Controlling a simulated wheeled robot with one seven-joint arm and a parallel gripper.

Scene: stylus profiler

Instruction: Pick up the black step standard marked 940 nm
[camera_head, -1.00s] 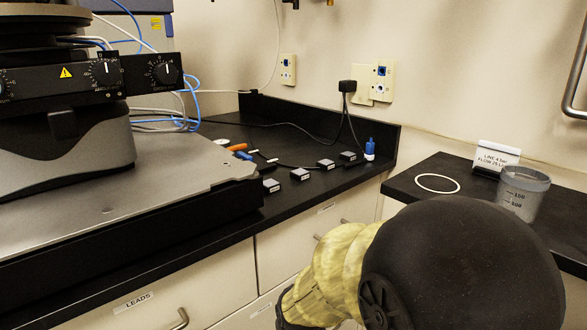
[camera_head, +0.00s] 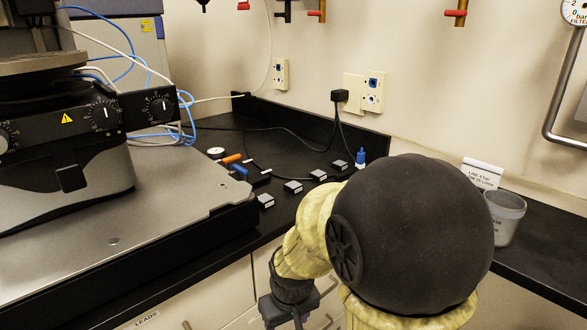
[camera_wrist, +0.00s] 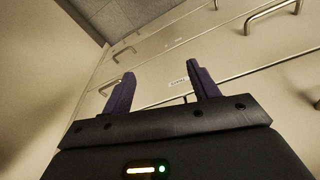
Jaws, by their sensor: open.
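Several small black blocks with pale label faces sit on the black bench to the right of the big instrument in the head view: one at the front left (camera_head: 265,201), one right of it (camera_head: 293,187), one farther back (camera_head: 318,175) and one at the back right (camera_head: 340,165). Their markings are too small to read, so I cannot tell which one is 940 nm. My gripper shows in the wrist view (camera_wrist: 160,90) with its two purple fingers apart and nothing between them. It faces the cabinet drawers, away from the blocks. In the head view my arm is in front of the bench.
The instrument's grey base plate (camera_head: 130,235) fills the left. A blue-capped bottle (camera_head: 360,158), orange and blue tools (camera_head: 232,159) and cables lie near the blocks. A grey beaker (camera_head: 505,217) and a sign (camera_head: 482,173) stand on the right bench. Drawer handles (camera_wrist: 262,14) protrude below.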

